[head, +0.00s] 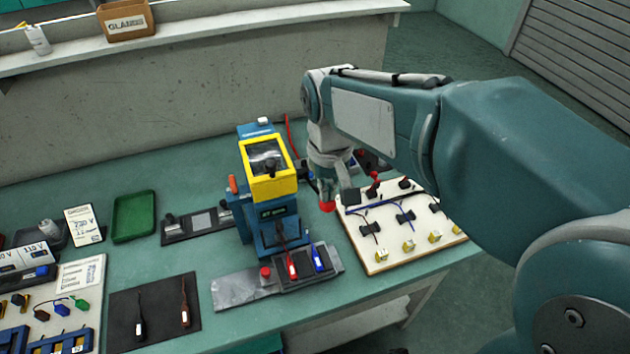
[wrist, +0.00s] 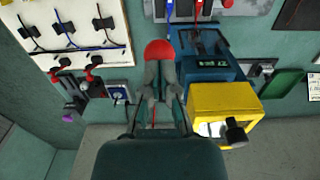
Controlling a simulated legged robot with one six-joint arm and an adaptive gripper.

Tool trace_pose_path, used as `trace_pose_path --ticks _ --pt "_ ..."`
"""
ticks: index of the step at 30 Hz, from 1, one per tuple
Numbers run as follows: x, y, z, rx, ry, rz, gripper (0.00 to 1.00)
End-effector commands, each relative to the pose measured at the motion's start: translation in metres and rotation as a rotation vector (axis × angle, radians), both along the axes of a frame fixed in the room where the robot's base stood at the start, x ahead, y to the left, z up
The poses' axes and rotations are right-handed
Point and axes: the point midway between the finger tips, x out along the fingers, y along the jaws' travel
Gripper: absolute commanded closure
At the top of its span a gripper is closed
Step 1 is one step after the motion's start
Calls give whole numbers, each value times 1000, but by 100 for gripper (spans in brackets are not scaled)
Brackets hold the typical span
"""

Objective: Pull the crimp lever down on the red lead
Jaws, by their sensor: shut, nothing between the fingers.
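The blue crimp press (head: 270,222) with a yellow guard (head: 268,183) stands mid-table; the guard also shows in the wrist view (wrist: 215,105). A red ball (head: 327,206), apparently the crimp lever's knob, is right of the press; it also shows in the wrist view (wrist: 158,51). The rest of the lever is hidden. My gripper (head: 329,188) points down with its fingers shut and empty. The knob is at the fingertips (wrist: 160,78); I cannot tell whether they touch. The red lead (head: 292,267) lies at the press front, beside a blue lead (head: 318,259).
A white board (head: 385,258) with black clamps and red-handled levers stands close to the right of my gripper. A green tray (head: 134,217) and a black mat (head: 154,312) lie to the left. A low wall with a shelf (head: 200,55) runs behind the table.

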Motion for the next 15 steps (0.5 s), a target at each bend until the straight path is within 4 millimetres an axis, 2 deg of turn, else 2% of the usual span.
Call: trace_pose_path --ticks 15 --pt "-3 -1 -9 -1 2 0 100"
